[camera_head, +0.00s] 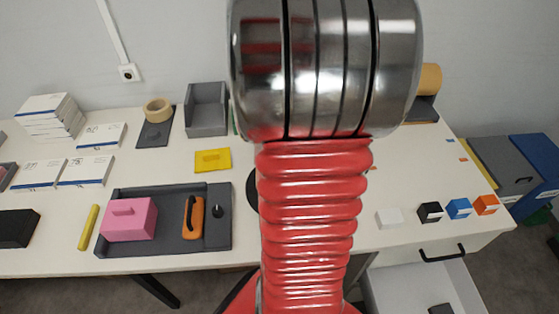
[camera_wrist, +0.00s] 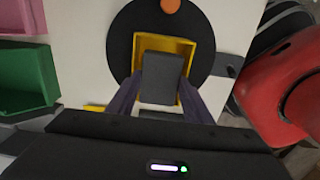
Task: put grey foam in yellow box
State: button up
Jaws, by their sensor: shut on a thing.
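The grey foam is a dark grey block (camera_wrist: 162,78) in the wrist view. My gripper (camera_wrist: 157,97) is shut on it, with one dark finger on each side. The yellow box (camera_wrist: 180,46) is open and stands on a black round disc beyond the fingers. The foam overlaps the box's opening, with yellow walls showing above it and to its right. I cannot tell how far the foam is inside or above the box. In the head view my red arm hides the gripper, the foam and the box.
The black disc (camera_wrist: 121,45) shows beside my arm in the head view (camera_head: 252,190). A green bin (camera_wrist: 25,78) and a pink bin (camera_wrist: 22,17) are at the wrist view's left. A flat yellow piece (camera_head: 212,160) and a dark tray (camera_head: 170,243) lie on the table.

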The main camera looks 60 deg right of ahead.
dwell(0.4)
jog(key=o, duration=1.1)
jog(key=shift+r, duration=0.15)
jog(key=shift+r, duration=3.85)
